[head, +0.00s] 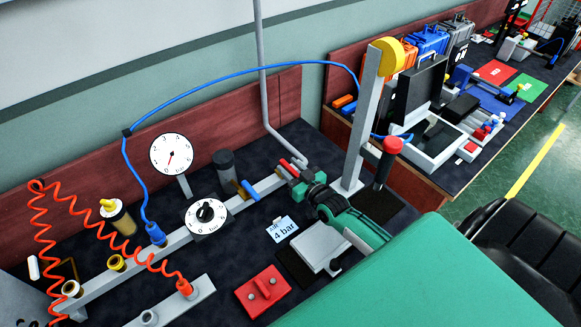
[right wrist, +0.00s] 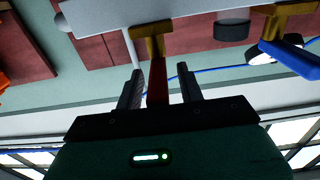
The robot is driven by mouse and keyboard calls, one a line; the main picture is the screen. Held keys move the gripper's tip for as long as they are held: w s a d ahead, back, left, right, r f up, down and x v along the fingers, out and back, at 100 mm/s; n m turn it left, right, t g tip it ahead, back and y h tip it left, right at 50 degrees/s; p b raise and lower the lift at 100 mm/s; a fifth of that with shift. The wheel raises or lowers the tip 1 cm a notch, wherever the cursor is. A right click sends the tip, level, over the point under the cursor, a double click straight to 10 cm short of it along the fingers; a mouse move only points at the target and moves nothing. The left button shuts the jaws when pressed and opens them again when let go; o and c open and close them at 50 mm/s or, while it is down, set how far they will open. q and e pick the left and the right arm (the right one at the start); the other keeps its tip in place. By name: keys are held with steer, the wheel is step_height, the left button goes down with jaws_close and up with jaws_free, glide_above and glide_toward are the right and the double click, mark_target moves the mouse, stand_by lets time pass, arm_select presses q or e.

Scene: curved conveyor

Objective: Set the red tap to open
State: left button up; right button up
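The red tap (head: 289,168) is a red lever on a brass body at the right end of the grey pipe (head: 180,238). In the right wrist view the red tap (right wrist: 157,85) points away from the pipe, across its line. My right gripper (head: 303,172) is at the red tap in the head view. In the right wrist view the right gripper (right wrist: 160,72) is open, with its two dark fingers either side of the red lever. A gap shows on both sides. My left gripper is not in view.
A blue tap (head: 248,190) sits beside the red one on the pipe. Gauge (head: 171,155), black dial (head: 206,214), "4 bar" card (head: 282,230) and red block (head: 263,291) are nearby. A grey post (head: 368,120) and red-knobbed lever (head: 388,160) stand right of my gripper.

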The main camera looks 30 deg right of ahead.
jaws_close()
stand_by(0.4)
